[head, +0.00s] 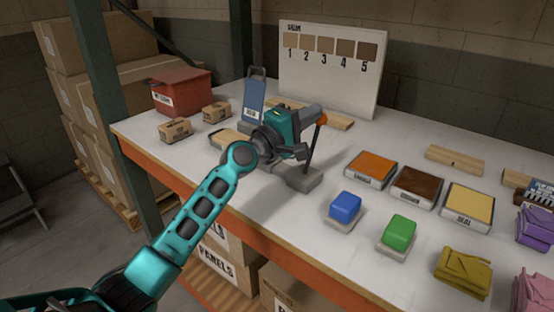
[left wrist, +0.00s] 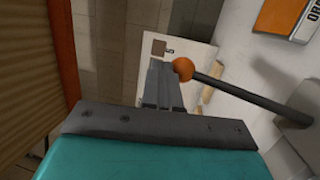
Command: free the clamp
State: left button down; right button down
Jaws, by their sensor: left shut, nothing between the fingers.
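The clamp has a grey block base (head: 304,180) on the white bench top and a thin dark lever (head: 314,147) standing up from it, slightly tilted. An orange ball knob (head: 322,118) tops the lever. In the left wrist view the knob (left wrist: 183,69) and lever (left wrist: 235,90) run to the right of my fingers. My left gripper (head: 314,110) is shut and empty, its fingertips right beside the knob; I cannot tell if they touch it. It also shows in the left wrist view (left wrist: 164,68). My arm hides part of the area around the base. My right gripper is out of view.
A board with numbered brown swatches (head: 332,65) stands behind. A blue object (head: 254,101) and a red box (head: 181,92) are at the back left. Blue (head: 345,207) and green (head: 398,232) blocks and coloured trays (head: 371,171) lie to the right.

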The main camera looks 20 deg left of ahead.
pick_arm(q)
jog(key=shift+w+d+f, duration=0.15)
jog(key=shift+w+d, duration=0.1)
jog(key=shift+w, duration=0.5)
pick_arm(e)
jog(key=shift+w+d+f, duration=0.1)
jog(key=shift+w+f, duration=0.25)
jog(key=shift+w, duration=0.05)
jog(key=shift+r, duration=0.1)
